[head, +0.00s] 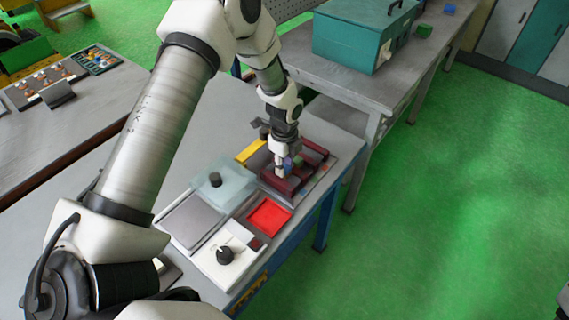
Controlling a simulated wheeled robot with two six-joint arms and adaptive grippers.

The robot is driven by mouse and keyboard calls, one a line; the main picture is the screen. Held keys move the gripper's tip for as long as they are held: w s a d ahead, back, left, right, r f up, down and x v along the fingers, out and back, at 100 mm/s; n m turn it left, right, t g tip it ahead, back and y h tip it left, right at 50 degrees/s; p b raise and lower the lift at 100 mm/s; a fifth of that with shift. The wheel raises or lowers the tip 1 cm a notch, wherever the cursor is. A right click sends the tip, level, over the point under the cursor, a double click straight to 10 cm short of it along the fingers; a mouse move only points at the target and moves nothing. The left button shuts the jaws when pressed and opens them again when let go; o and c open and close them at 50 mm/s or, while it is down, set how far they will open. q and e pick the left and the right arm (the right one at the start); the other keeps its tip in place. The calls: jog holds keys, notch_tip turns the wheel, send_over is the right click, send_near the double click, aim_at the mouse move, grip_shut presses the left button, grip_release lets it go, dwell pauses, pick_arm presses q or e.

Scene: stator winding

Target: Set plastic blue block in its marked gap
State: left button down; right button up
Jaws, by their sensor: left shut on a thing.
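My left gripper (283,170) points down over the dark red fixture (312,158) near the far right corner of the workbench. It is shut on a small blue block (288,164), which is partly hidden by the fingers. A small green piece (298,161) shows right beside the blue block. The marked gap cannot be made out at this size, and I cannot tell whether the block touches the fixture. My right gripper is not in view.
Next to the fixture are a bright red tray (269,217), a pale translucent box with a dark knob (222,184), a grey plate (190,218) and a white unit with a black knob (226,262). A teal case (350,42) stands on the bench behind. Green floor is free at right.

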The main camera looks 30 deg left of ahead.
pick_arm(q)
jog(key=c, duration=0.5)
grip_release()
jog(key=shift+c, duration=0.2)
notch_tip(320, 180, up, 7)
jog(key=p, duration=0.5)
jog(key=shift+r, duration=0.1)
dwell(0.6)
